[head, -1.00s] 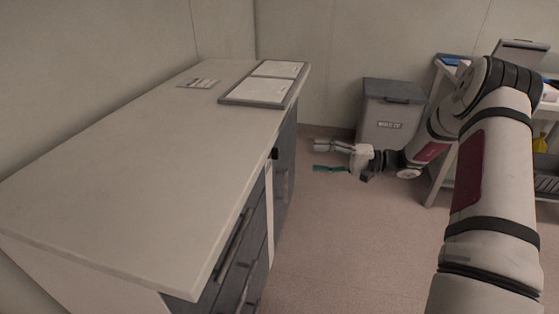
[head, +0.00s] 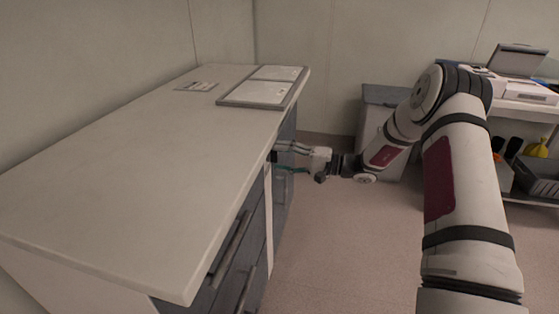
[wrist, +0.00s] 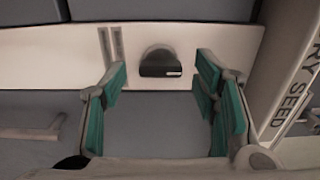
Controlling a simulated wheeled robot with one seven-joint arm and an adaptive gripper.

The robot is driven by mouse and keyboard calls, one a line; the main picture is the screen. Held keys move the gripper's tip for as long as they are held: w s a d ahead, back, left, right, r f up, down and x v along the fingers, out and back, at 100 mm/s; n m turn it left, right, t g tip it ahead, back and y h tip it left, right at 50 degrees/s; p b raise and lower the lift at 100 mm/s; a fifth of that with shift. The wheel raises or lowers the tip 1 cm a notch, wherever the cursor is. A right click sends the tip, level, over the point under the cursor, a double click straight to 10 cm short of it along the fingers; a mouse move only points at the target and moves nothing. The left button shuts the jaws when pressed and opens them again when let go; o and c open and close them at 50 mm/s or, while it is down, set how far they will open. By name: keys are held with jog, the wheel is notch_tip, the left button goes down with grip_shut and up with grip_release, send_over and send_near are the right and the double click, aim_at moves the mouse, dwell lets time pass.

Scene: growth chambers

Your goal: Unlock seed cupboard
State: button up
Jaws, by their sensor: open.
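A dark turn knob (wrist: 160,64), with a pale mark at the right end of its bar, sits on a white strip of the cupboard front (wrist: 75,50). In the head view, the cupboard (head: 285,200) has dark fronts under a pale worktop. My gripper (head: 282,158) is beside its front face, just below the worktop edge. In the wrist view, my gripper (wrist: 161,80) is open and empty, with teal-padded fingers left and right of the knob. The fingers look apart from it; how far they reach over it is hard to tell.
A panel lettered "RY SEED" (wrist: 295,100) stands close to the right finger in the wrist view. A bar handle (wrist: 30,132) is at left. Framed sheets (head: 262,90) lie on the worktop (head: 130,150). A grey bin (head: 385,95) and a shelf cart (head: 525,105) stand behind my arm.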

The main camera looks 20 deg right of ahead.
jog(key=shift+w+a, duration=0.3)
jog(key=shift+a, duration=0.25)
jog(key=c, duration=1.2)
jog(key=shift+o, duration=0.2)
jog(key=shift+r+m, duration=0.1)
jog(key=shift+m, duration=0.2)
jog(key=shift+m+p, duration=4.05)
jog(key=shift+m, duration=4.65)
